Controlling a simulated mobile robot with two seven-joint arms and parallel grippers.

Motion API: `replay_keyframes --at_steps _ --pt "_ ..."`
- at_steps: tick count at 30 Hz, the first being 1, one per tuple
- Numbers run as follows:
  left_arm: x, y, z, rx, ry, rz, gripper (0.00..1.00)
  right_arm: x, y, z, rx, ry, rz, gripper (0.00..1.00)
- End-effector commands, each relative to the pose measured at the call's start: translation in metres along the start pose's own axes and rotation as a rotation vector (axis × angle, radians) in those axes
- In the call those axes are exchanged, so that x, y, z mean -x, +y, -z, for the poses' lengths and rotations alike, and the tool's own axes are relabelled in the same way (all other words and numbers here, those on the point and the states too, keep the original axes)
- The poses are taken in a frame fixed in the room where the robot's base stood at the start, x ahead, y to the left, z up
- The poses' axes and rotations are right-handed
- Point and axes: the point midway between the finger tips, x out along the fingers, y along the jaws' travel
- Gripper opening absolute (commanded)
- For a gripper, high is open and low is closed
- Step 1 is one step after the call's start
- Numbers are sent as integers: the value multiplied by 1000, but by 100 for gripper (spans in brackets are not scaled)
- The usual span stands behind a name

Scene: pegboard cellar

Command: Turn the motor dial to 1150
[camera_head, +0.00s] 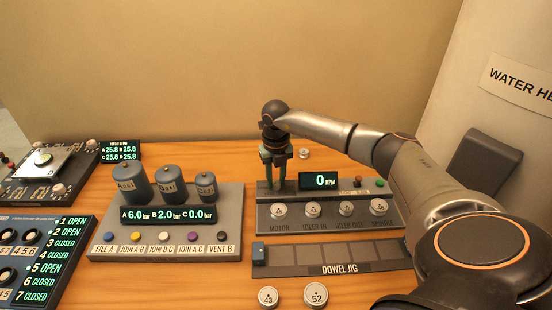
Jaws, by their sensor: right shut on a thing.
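The motor panel (400,196) is a grey box on the wooden table, with a lit display (319,180) that reads 0 RPM. My right gripper (274,184) reaches down from above, just left of the display, and is shut at the spot where the motor dial sits. The dial is hidden by the fingers, so its pointer cannot be read. On the sloped front below, round numbered discs sit above labels, the first being MOTOR (279,211). My left gripper is not in view.
A dark button and a green button (380,182) sit right of the display. The dowel jig (336,270) lies in front, with two numbered discs nearer. A grey panel with three tanks (170,183) stands left. A WATER HE... sign is at right.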

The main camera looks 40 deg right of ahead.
Motion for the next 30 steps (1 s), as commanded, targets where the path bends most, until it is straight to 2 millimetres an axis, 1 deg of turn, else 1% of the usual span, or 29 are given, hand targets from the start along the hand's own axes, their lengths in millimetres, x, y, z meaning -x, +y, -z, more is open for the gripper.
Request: replay_keyframes --at_steps 16,17,18,24,25,30 --pt "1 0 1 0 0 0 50 1 0 -1 -28 -3 -1 0" --pt "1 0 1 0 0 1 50 1 0 -1 -28 -3 -1 33" --pt "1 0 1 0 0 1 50 1 0 -1 -28 -3 -1 37" --pt "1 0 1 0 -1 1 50 1 0 -1 -27 -2 -1 60" --pt "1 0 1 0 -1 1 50 1 0 0 -27 -2 0 62" --pt "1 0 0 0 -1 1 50 0 0 0 -27 -1 0 62"
